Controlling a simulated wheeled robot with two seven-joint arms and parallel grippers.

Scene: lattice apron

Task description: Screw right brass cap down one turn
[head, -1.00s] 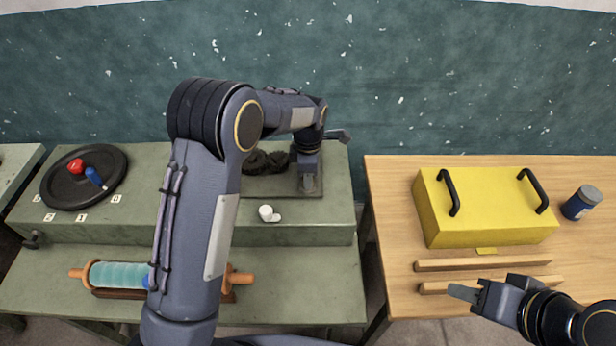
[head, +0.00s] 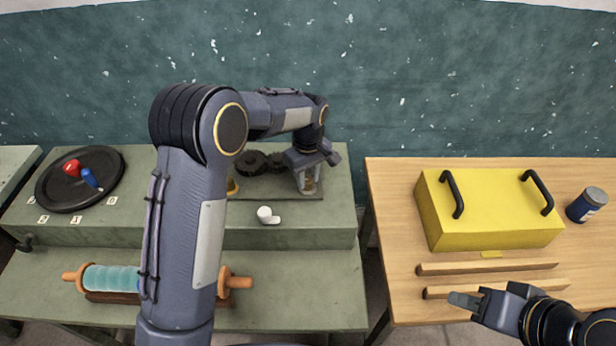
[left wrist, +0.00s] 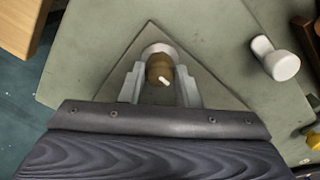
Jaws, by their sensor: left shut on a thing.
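The right brass cap (head: 310,185) stands on a grey plate at the back of the green bench. My left gripper (head: 307,182) points down over it, with its fingers on either side. In the left wrist view, the brass-brown cap (left wrist: 158,68) with a small white mark on top sits between the two fingers (left wrist: 160,85), which are shut on it. A round pale base shows behind it. Another brass piece (head: 232,187) is partly hidden behind my left arm. My right gripper (head: 465,300) hangs over the wooden table, seen side-on; its jaw gap is unclear.
Dark gears (head: 262,162) lie left of the gripper. A white knob (head: 267,215) is on the bench front, also in the left wrist view (left wrist: 280,64). A black dial (head: 80,192) and teal roller (head: 112,279) are left. A yellow box (head: 490,215) stands on the right table.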

